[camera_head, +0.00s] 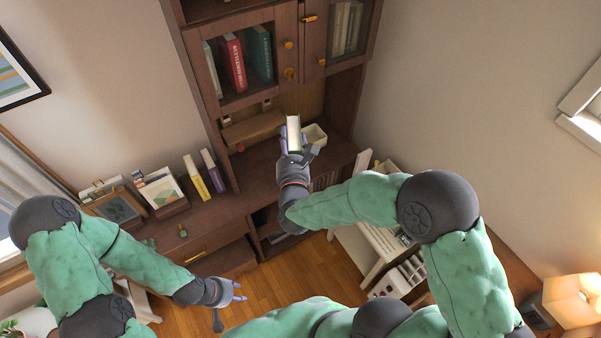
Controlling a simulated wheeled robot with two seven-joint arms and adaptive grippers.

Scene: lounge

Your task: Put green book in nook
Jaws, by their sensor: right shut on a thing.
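My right gripper (297,154) is shut on a book (294,132), which it holds upright in front of the cabinet's open nook (312,103). The book shows mostly pale page edges with a thin green strip of cover; the gripper hides its lower end. I cannot tell whether the book touches the nook's surface. My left gripper (230,304) is open and empty, low over the wooden floor, away from the cabinet.
Glass-door shelves above hold red (233,63) and dark green books (260,53). Yellow (196,178) and purple books (213,171) stand on the low cabinet. A white rack (366,243) stands right.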

